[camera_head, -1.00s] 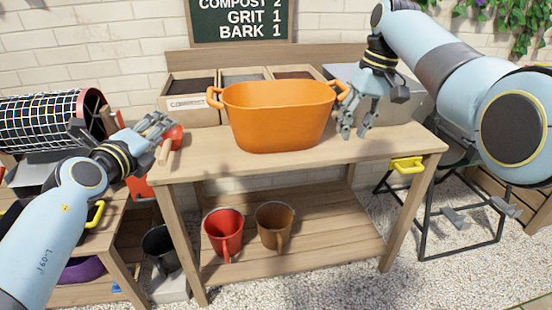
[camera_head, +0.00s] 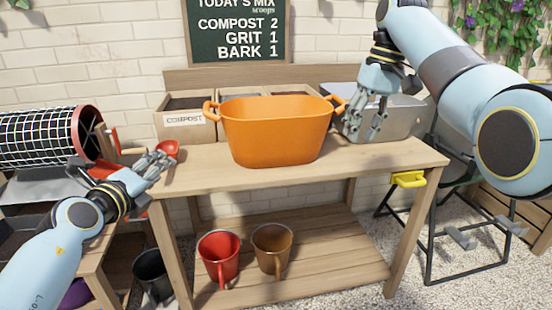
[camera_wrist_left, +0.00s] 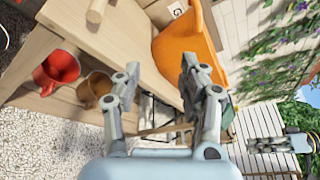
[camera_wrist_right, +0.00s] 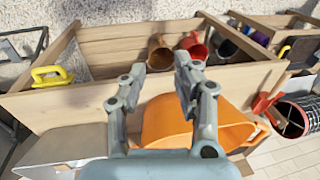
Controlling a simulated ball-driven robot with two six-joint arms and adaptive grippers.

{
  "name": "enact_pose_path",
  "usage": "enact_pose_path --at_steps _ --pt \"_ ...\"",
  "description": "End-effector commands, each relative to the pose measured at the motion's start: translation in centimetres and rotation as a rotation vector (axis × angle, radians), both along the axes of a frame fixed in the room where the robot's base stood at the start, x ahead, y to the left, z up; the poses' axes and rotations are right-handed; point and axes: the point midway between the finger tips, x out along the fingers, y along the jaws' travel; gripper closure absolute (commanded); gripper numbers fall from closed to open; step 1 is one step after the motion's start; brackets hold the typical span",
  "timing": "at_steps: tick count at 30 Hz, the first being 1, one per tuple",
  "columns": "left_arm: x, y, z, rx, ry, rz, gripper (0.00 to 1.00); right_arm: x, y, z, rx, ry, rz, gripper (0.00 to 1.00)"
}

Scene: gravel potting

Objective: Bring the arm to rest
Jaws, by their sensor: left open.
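My left gripper (camera_head: 157,164) is open and empty at the left end of the potting bench, in front of a red scoop (camera_head: 168,147). The scoop's handle is mostly hidden behind the gripper. In the left wrist view, the left fingers (camera_wrist_left: 160,70) stand apart with nothing between them. My right gripper (camera_head: 366,128) hangs fingers down at the right of the orange planter (camera_head: 275,140), by its right handle. In the right wrist view, the right fingers (camera_wrist_right: 160,70) are apart and empty, with the planter beyond them. I cannot tell whether they touch its handle.
The wooden bench (camera_head: 385,160) carries a compost bin (camera_head: 182,132) and other bins behind the planter. A red mug (camera_head: 217,258) and a brown mug (camera_head: 272,250) stand on the lower shelf. A mesh drum (camera_head: 35,138) is at left. A yellow handle (camera_head: 408,180) juts out at right.

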Motion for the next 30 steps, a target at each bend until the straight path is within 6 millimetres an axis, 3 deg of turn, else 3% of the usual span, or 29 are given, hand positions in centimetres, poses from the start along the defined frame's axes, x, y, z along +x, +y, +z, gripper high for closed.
enact_pose_path --at_steps 9,11,13,17,21,26,30 --pt "0.0 0.0 -0.1 0.0 0.001 0.0 0.58 -0.1 0.0 0.0 0.001 0.003 0.0 0.7" --pt "-0.2 0.0 -0.4 0.0 0.006 0.0 0.58 -0.4 0.0 -0.7 0.0 0.015 0.0 0.7" --pt "-0.7 0.0 -1.1 0.001 0.018 0.0 0.58 -1.5 -0.1 -2.8 0.0 0.05 0.0 0.7" --pt "-2.6 0.3 -4.5 0.004 0.077 0.001 0.58 -5.9 -0.3 -9.8 -0.003 0.176 -0.003 0.7" --pt "-6.0 0.3 -10.8 -0.095 0.199 0.01 0.58 -13.1 -0.8 -19.2 -0.014 0.345 -0.014 0.7" --pt "-10.9 0.7 -18.0 -0.299 0.339 0.074 0.58 -22.0 -1.6 -29.5 -0.043 0.457 -0.045 0.7" --pt "-16.0 1.7 -24.1 -0.506 0.46 0.189 0.58 -30.8 -2.6 -37.5 -0.077 0.512 -0.074 0.7"
